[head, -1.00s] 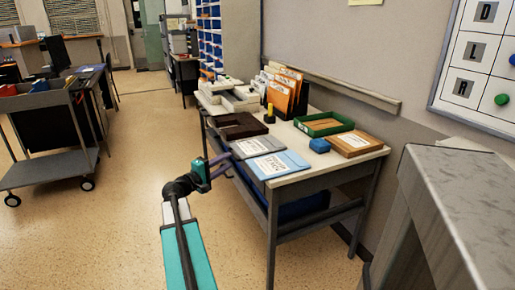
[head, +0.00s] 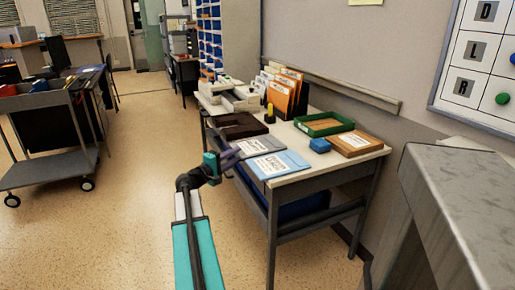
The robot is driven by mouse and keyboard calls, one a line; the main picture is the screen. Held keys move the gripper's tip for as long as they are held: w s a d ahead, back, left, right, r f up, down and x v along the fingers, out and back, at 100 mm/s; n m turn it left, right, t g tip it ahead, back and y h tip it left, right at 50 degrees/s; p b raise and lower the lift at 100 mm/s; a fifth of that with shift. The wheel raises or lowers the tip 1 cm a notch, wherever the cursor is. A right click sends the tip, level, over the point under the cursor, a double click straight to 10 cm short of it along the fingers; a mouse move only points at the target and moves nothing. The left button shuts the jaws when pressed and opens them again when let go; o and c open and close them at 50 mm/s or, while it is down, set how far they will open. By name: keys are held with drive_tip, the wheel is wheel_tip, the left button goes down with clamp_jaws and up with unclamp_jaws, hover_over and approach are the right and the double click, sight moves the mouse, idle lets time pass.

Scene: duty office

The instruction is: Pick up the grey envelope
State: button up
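The grey envelope (head: 259,146) lies flat at the near left edge of the desk, with a white label on top. A light blue envelope (head: 279,164) with a white label lies right beside it, nearer the desk's front corner. My gripper (head: 239,157) is at the left edge of the grey envelope, at about desk height. Its dark purple fingers look apart and point at the envelope. Whether the envelope's edge is between the fingers or touching them is too small to tell.
A grey cabinet (head: 455,190) stands at right. A cart (head: 45,170) stands left; the floor between is clear.

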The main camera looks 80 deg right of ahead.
drive_tip(key=shift+s+d, duration=0.25)
drive_tip(key=shift+d, duration=0.2)
clamp_jaws()
